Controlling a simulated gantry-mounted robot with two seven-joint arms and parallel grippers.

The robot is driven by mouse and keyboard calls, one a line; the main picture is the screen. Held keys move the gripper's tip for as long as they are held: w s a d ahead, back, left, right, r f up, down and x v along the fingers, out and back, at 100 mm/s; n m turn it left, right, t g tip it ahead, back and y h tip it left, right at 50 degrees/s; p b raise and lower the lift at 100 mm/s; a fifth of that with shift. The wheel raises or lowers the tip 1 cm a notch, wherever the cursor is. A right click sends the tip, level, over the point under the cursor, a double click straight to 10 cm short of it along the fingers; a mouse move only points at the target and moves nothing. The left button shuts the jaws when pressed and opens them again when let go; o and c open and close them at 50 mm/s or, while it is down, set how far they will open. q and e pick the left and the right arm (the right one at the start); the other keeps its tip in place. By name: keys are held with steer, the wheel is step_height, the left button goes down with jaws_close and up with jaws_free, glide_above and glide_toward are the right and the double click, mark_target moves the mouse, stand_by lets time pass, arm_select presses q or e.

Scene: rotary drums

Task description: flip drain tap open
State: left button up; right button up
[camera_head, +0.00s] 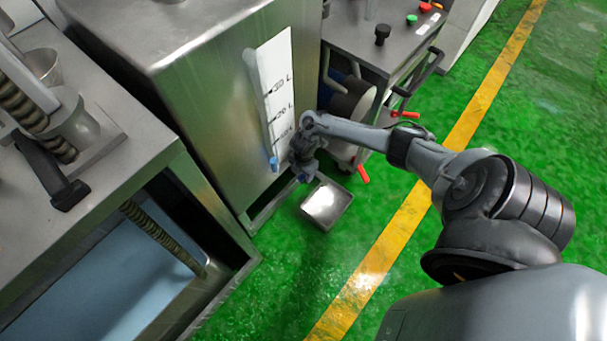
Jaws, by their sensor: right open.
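A tall steel tank (200,75) with a white level scale (276,75) stands left of centre. A small blue part (274,163) sits at the lower end of the scale. My right gripper (303,168) is open at the tank's lower right edge, just right of that blue part. Another bit of blue (304,178) shows at the fingers. I cannot tell which blue part is the drain tap's handle, nor its position or any contact, as the gripper covers this area. My left gripper is out of view.
A shallow metal tray (327,204) lies on the green floor below the gripper. Red handles (362,174) stick out from the machine behind my right arm. A steel bench (120,165) with an open basin fills the left. The floor (290,275) in front is clear.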

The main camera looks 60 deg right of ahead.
jaws_close()
stand_by(0.3)
steer(key=shift+s, duration=0.1)
